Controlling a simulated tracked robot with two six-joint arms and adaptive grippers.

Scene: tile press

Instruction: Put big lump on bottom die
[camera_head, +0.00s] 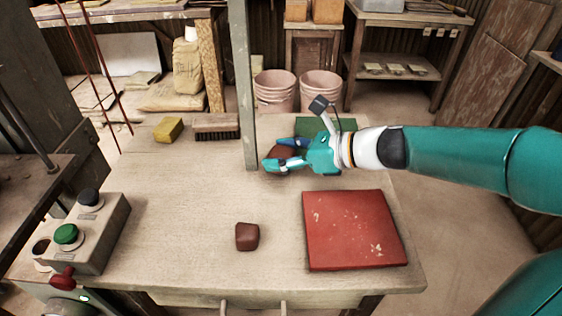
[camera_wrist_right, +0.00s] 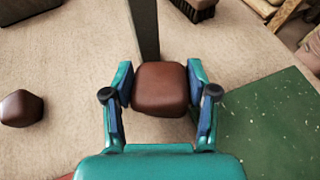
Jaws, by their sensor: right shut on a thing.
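My right gripper (camera_head: 275,163) is shut on the big brown lump (camera_head: 281,151) near the far side of the table, beside the grey post. In the right wrist view the big lump (camera_wrist_right: 160,88) sits between the two fingers of the right gripper (camera_wrist_right: 163,90). A smaller brown lump (camera_head: 247,236) lies on the table nearer the front; it also shows at the left of the right wrist view (camera_wrist_right: 20,108). My left gripper is not in view. I cannot tell which part is the bottom die.
A red board (camera_head: 352,230) lies at the table's right front, and a green board (camera_head: 345,125) lies behind my right gripper. A yellow sponge (camera_head: 168,130) and a brush (camera_head: 216,126) lie at the back left. A button box (camera_head: 90,230) stands at the left. The table's middle is clear.

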